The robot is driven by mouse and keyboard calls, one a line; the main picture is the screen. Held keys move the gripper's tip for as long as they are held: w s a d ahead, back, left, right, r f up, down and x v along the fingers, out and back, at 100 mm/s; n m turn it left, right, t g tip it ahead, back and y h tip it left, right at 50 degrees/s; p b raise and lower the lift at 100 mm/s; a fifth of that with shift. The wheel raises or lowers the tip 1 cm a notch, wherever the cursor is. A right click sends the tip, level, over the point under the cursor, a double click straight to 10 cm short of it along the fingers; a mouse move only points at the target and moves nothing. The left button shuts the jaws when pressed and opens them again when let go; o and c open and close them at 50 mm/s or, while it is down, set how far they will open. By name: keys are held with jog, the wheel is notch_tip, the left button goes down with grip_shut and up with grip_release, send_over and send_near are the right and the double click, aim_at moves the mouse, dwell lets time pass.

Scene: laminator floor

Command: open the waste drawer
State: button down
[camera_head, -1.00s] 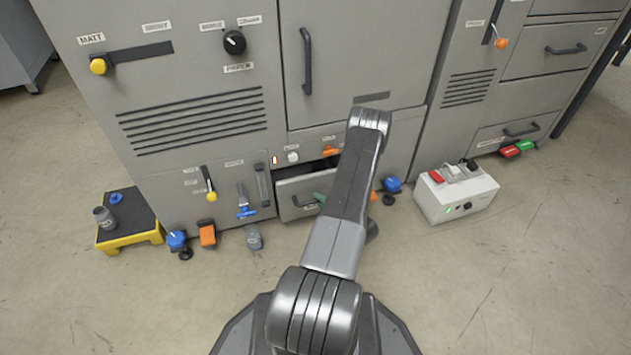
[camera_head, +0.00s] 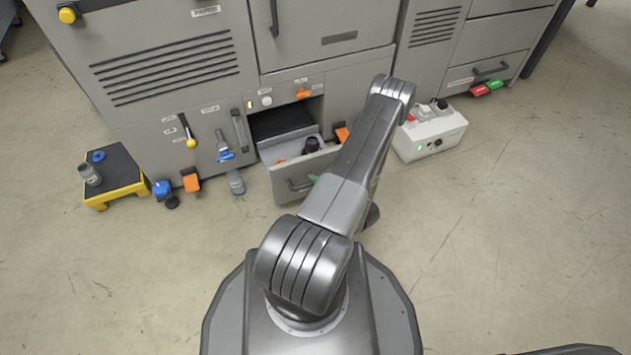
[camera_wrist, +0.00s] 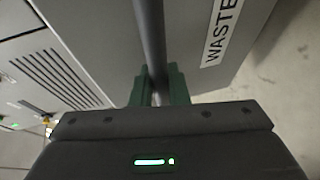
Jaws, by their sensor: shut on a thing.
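The waste drawer (camera_head: 283,176) is a grey drawer low in the cabinet, pulled well out, with a dark opening behind its front. A dark round thing (camera_head: 312,145) and some orange items show inside it. In the wrist view, the drawer front (camera_wrist: 190,60) carries a WASTE label (camera_wrist: 222,30). Its dark bar handle (camera_wrist: 149,40) runs between the green fingers of my gripper (camera_wrist: 160,88), which is shut on it.
A white box with a red switch (camera_head: 430,133) stands on the floor to the right. A yellow-edged step (camera_head: 118,185) stands at the left. Blue and orange pedals (camera_head: 190,180) and a grey bottle (camera_head: 236,183) are left of the drawer. The floor before the drawer is clear.

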dwell(0.3)
jog(key=c, duration=1.4)
grip_release()
jog(key=shift+s+d, duration=0.1)
jog(key=p+v, duration=0.3)
jog(key=v, duration=1)
jog(key=shift+s+d+p, duration=0.2)
jog(key=shift+p, duration=0.1)
jog(key=shift+w+a, duration=0.1)
jog(key=b+x, duration=0.3)
jog(key=x, duration=0.9)
jog(key=shift+w+a, duration=0.15)
